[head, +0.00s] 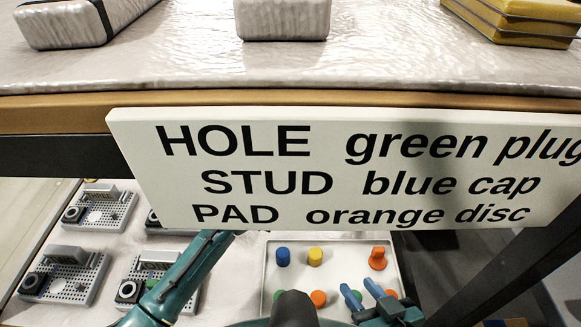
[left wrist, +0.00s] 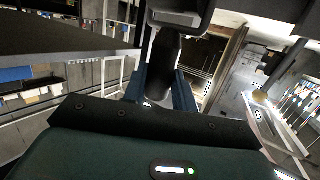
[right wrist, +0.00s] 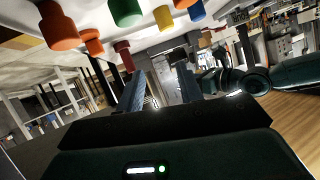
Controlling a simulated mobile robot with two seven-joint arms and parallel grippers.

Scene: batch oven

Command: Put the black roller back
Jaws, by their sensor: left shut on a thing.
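My left gripper (left wrist: 160,88) is shut on a dark roller-like thing, which I take to be the black roller (left wrist: 165,58). It stands out between the two blue fingers in the left wrist view, with a grey, wider part at its far end. In the head view a rounded black shape (head: 293,308) at the bottom edge, in front of the tray, seems to be the same thing. My right gripper (head: 364,292) is over the tray's lower right part. Its fingers are apart with nothing between them, as the right wrist view (right wrist: 160,88) also shows.
A white tray (head: 340,248) holds blue, yellow, orange and green pieces. Grey perforated boards (head: 98,212) stand at the left. A sign (head: 300,165) hangs from the upper shelf (head: 400,72), which bears wrapped blocks and yellow slabs (head: 520,22).

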